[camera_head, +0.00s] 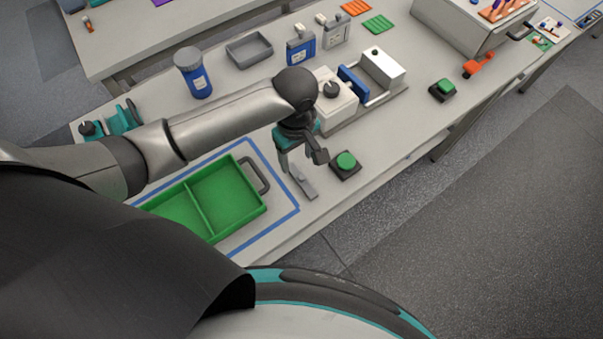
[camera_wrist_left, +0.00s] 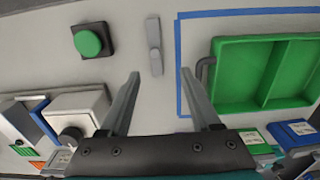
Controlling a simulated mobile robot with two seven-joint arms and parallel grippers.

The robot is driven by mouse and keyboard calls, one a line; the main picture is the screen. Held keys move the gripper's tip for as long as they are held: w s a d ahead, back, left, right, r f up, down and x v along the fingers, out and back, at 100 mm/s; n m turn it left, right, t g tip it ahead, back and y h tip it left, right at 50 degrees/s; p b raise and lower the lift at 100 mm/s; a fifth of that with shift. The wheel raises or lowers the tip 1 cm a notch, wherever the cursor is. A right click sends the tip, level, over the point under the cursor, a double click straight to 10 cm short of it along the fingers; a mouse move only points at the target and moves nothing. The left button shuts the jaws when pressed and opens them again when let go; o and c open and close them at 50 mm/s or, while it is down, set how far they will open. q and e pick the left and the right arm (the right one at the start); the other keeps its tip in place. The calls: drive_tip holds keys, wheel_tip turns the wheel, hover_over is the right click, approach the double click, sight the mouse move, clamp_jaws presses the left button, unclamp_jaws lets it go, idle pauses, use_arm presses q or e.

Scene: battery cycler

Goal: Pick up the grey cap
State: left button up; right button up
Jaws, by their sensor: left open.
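My left gripper (camera_head: 304,163) is open above the table, and its two fingers also show in the left wrist view (camera_wrist_left: 160,76). A slim grey piece (camera_head: 303,185) lies on the table just below the fingers. In the left wrist view this grey piece (camera_wrist_left: 154,46) lies beyond the fingertips, roughly in line with the gap, with nothing gripped. I cannot tell whether it is the grey cap. Grey tops also show on a blue jar (camera_head: 196,82) and a blue bottle (camera_head: 301,47). My right gripper is not in view.
A green two-part tray (camera_head: 264,208) sits inside a blue tape outline, close beside the grey piece. A green button (camera_head: 346,161) stands on its other side. A white device with a blue block (camera_head: 352,82) stands behind. A grey bin (camera_head: 249,50) is farther back.

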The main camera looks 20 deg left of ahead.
use_arm(q)
hover_over(301, 176)
drive_tip(key=f, duration=0.4)
drive_tip(key=shift+s+a+f+b, duration=0.15)
drive_tip(key=shift+a+f+b, duration=0.15)
drive_tip(key=shift+a+f, duration=0.1)
drive_tip(key=shift+f, duration=0.35)
drive_tip(key=shift+d+f+b, duration=0.2)
drive_tip(key=shift+f+b, duration=0.05)
drive_tip(key=shift+f, duration=1)
drive_tip(key=shift+d+f+b, duration=0.15)
drive_tip(key=shift+f+b, duration=0.1)
drive_tip(key=shift+f, duration=0.95)
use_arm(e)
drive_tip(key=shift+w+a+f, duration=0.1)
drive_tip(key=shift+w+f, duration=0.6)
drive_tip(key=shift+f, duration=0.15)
use_arm(q)
drive_tip(key=shift+c, duration=0.4)
clamp_jaws()
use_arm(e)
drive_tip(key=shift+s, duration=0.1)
